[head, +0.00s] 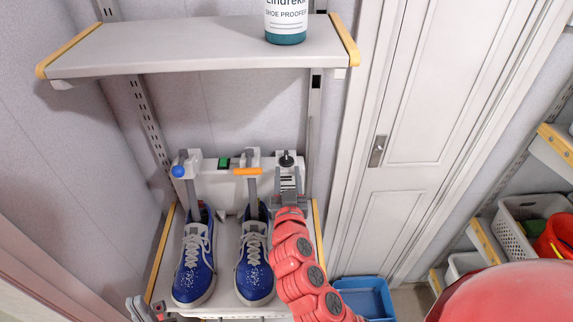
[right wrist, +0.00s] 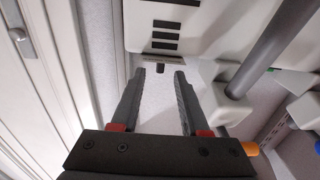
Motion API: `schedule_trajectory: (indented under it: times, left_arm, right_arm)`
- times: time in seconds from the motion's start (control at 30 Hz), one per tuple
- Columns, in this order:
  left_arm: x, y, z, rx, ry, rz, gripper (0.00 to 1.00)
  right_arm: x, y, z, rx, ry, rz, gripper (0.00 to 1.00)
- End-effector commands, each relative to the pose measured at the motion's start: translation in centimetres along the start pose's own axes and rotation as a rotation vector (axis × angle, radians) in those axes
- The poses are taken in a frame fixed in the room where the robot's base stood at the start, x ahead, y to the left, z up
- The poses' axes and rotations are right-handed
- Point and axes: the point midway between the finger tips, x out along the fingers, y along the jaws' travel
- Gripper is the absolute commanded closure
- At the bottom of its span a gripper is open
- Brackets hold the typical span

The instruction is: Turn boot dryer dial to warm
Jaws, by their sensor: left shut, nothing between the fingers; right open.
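The white boot dryer (head: 204,186) stands on the lower shelf with two grey posts. A small black knob (head: 287,160), apparently the dial, sits at its top right, with dark bars below it. Its setting is too small to read. My right gripper (head: 289,178) is open in front of the bars. In the right wrist view the same gripper (right wrist: 160,76) has a small dark piece (right wrist: 160,68) just beyond and between its tips, below the dark bars (right wrist: 165,35); I cannot tell whether this is the dial. My left gripper (head: 138,307) is shut and empty at lower left.
Two blue shoes (head: 193,262) (head: 253,262) sit at the posts, left of my right arm. An upper shelf (head: 190,45) holds a bottle (head: 286,20). A door (head: 425,100) stands at right.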

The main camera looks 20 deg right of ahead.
Motion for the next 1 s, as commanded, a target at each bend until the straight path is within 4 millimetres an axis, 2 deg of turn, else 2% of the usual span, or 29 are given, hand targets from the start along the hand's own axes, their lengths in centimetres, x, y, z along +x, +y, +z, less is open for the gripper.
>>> schedule_trajectory:
  times: [0.03,0.3,0.67,0.7,0.77,0.93,1.0]
  left_arm:
    - [1.0,-0.1,-0.2,0.000,0.000,0.000,1.00]
    - [2.1,-0.1,-0.3,0.000,0.000,0.000,1.00]
    - [2.1,-0.1,-0.4,0.000,0.000,0.000,1.00]
    - [2.1,-0.1,-0.4,0.000,0.000,0.000,1.00]
    - [2.1,-0.1,-0.4,0.000,0.000,0.000,1.00]
    - [2.1,-0.1,-0.4,0.000,0.000,0.000,1.00]
    - [2.1,-0.1,-0.4,0.000,0.000,0.000,1.00]
  right_arm:
    - [0.9,0.0,-0.7,0.001,0.001,0.000,0.55]
    - [4.0,-0.1,-0.3,0.000,0.000,-0.001,0.55]
    - [4.5,-0.1,-0.1,0.002,-0.001,-0.002,0.55]
    - [4.5,-0.1,-0.1,0.002,-0.001,-0.002,0.57]
    - [4.5,-0.1,-0.1,0.002,0.000,-0.002,0.68]
    - [4.5,-0.1,-0.1,0.002,0.000,-0.002,0.98]
    - [4.5,-0.1,-0.1,0.002,0.000,-0.003,1.00]
